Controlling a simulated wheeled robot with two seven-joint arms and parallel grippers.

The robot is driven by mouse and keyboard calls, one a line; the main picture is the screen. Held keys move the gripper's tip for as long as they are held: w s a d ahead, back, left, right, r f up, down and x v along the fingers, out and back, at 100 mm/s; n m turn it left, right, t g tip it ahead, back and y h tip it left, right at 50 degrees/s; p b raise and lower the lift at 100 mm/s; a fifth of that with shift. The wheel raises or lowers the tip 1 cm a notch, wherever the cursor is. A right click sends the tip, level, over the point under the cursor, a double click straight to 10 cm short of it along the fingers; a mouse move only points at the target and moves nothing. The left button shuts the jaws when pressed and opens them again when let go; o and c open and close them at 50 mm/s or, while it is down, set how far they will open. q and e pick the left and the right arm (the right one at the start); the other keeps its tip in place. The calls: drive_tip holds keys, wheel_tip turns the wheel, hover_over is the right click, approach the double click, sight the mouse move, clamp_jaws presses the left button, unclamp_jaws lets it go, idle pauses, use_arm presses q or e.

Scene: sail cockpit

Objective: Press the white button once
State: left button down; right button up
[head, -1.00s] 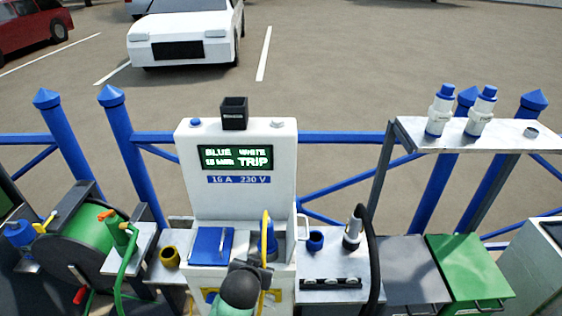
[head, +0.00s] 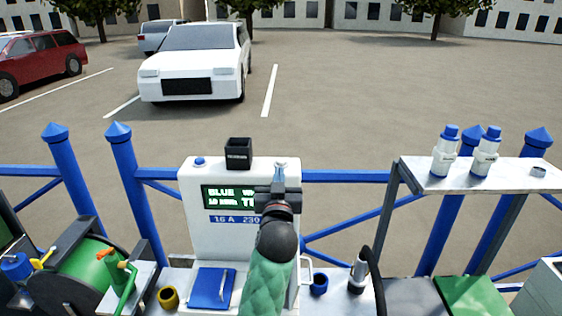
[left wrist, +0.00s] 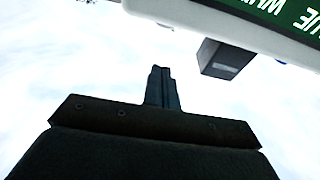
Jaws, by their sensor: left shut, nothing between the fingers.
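The white pedestal (head: 190,235) stands at the centre of the head view, with a green display (head: 215,197). Its readable text includes "BLUE". My left gripper (head: 280,168) is shut and empty, in front of the pedestal's upper right, its tips at about the top edge. The white button at the top right is covered by the gripper and cannot be made out; contact cannot be told. A blue button (head: 199,161) sits at the top left. In the left wrist view the shut fingers (left wrist: 162,88) point toward bright sky, with the pedestal at upper right. My right gripper is out of view.
A black open box (head: 238,153) stands on the pedestal top, left of my gripper; it also shows in the left wrist view (left wrist: 225,59). A blue book-like item (head: 211,288) lies below. A shelf (head: 470,178) with two bottles is at right. Blue railings run behind.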

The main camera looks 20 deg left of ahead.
sight(281, 161)
use_arm(q)
drive_tip(key=shift+r, duration=0.55)
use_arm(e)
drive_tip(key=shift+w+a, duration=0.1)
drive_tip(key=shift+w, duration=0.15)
use_arm(q)
drive_tip(key=shift+w, duration=0.15)
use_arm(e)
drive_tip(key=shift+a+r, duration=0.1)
